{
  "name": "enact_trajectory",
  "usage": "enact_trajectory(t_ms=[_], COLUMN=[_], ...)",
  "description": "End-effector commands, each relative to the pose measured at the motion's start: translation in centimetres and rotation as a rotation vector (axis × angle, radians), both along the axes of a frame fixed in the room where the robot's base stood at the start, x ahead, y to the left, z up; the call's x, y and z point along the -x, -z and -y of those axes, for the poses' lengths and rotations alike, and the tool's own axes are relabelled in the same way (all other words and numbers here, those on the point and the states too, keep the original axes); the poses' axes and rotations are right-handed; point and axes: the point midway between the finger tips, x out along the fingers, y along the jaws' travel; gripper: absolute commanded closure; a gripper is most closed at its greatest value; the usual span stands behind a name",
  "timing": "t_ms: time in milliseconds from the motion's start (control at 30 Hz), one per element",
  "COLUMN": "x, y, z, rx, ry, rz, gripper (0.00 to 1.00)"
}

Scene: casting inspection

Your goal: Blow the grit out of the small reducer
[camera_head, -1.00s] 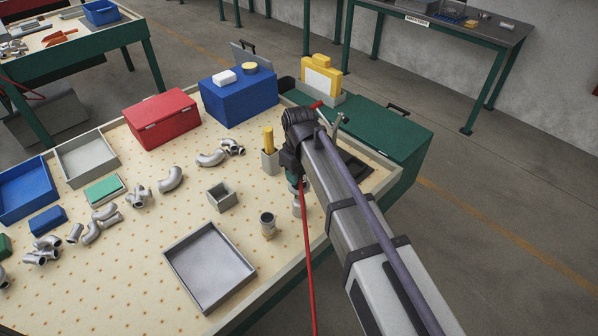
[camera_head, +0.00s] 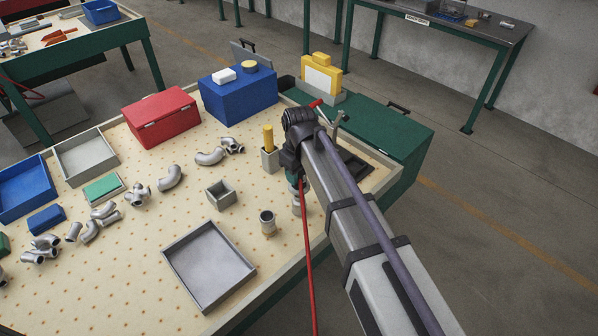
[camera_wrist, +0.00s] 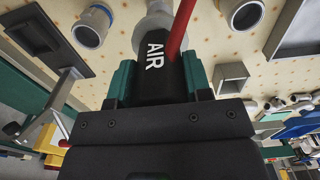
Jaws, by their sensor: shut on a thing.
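My gripper (camera_wrist: 155,85) is shut on a black air nozzle (camera_wrist: 155,65) marked "AIR", with a red hose (camera_wrist: 181,30) running from it. In the head view, the gripper (camera_head: 293,179) is low over the table's right part, partly hidden by my arm. Grit is not discernible.
A grey tray (camera_head: 168,258) and a small grey bin (camera_head: 221,197) lie left of the gripper. A holder with a yellow cylinder (camera_head: 268,138) stands close behind. Red (camera_head: 160,120) and blue (camera_head: 238,103) boxes stand farther back. Several silver elbows lie at left.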

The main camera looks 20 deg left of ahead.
Motion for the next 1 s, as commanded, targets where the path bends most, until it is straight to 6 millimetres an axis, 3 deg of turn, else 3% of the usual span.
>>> enact_trajectory(t_ms=[1000], x=[0.0], y=[1.6], z=[0.0], rx=[0.0], ry=[0.0], rz=[0.0], gripper=[0.83])
